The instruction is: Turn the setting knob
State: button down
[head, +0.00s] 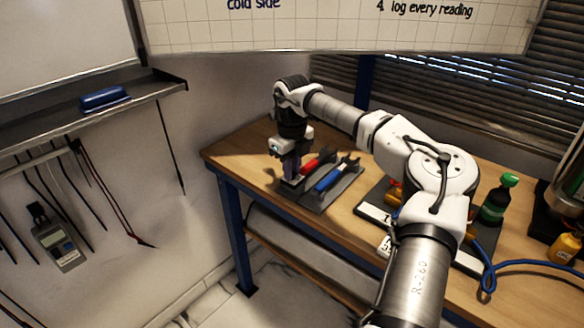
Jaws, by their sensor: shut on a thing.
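My gripper (290,178) points down at the left end of a dark grey rack (312,202) on the workbench. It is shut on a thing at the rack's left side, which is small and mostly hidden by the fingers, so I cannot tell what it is. A red-handled tool (312,166) and a blue-handled tool (328,180) lie in the rack just right of the gripper. I cannot make out the setting knob. A dark board with a white label (374,215) and red and yellow parts lies further right, partly hidden behind my arm.
The wooden bench (232,156) has bare wood at its left end. A green-capped bottle (497,200), a blue hose (530,264) and a yellow object (565,248) are at the right. A shelf with a blue eraser (105,98) and hanging cables are on the left wall.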

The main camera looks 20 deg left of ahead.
jog(key=m, duration=0.7)
jog(key=shift+m, duration=0.4)
jog(key=m, duration=0.3)
jog(key=shift+m, duration=0.3)
jog(key=shift+m+b, duration=0.3)
jog(key=shift+m, duration=1.4)
jog(key=c, duration=1.3)
grip_release()
